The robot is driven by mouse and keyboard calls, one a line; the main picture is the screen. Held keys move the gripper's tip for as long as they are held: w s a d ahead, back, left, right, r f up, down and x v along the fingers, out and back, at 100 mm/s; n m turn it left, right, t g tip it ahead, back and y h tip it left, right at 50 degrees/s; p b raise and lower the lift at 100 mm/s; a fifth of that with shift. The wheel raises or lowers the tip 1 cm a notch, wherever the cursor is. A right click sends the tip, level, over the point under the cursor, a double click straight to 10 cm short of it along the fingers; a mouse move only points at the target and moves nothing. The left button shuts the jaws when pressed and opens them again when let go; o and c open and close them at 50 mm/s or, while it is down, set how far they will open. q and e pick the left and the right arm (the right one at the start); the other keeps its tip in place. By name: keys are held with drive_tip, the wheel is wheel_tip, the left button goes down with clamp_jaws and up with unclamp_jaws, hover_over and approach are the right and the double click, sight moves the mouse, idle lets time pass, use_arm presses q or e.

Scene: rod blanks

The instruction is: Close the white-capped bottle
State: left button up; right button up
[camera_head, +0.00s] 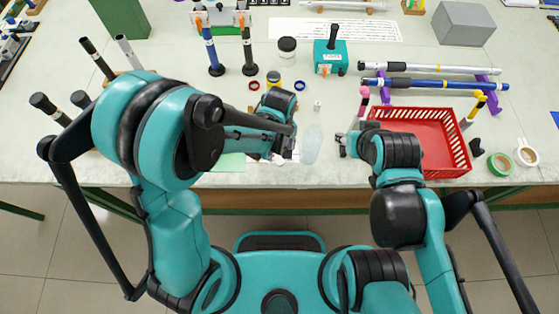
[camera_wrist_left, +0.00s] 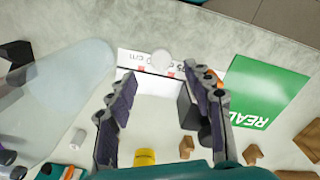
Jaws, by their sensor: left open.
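A clear, see-through bottle (camera_head: 311,143) is at the front of the table, between my two grippers. It also shows large at the left of the left wrist view (camera_wrist_left: 55,95); I cannot tell whether its mouth is open. A small white round piece, perhaps a cap (camera_wrist_left: 160,60), lies between and just beyond the fingertips of my left gripper (camera_wrist_left: 160,74). That gripper is open and empty, left of the bottle; my arm partly hides it in the head view (camera_head: 284,152). A small white cylinder (camera_wrist_left: 77,138) stands near the bottle. My right gripper (camera_head: 343,146) is right of the bottle, its opening unclear.
A red basket (camera_head: 458,165) stands right of my right gripper. A yellow jar (camera_head: 273,82) and a dark-lidded jar (camera_head: 287,50) stand behind. A green card (camera_wrist_left: 262,92) lies beside the left gripper. Rods lie on purple holders (camera_head: 491,96). The table's front edge is close.

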sight(279, 161)
use_arm(q)
wheel_tip(279, 161, down, 5)
drive_tip(key=shift+f+b, duration=0.1)
drive_tip(key=shift+b, duration=1.05)
drive_tip(key=shift+s, duration=0.1)
drive_tip(key=c, duration=0.8)
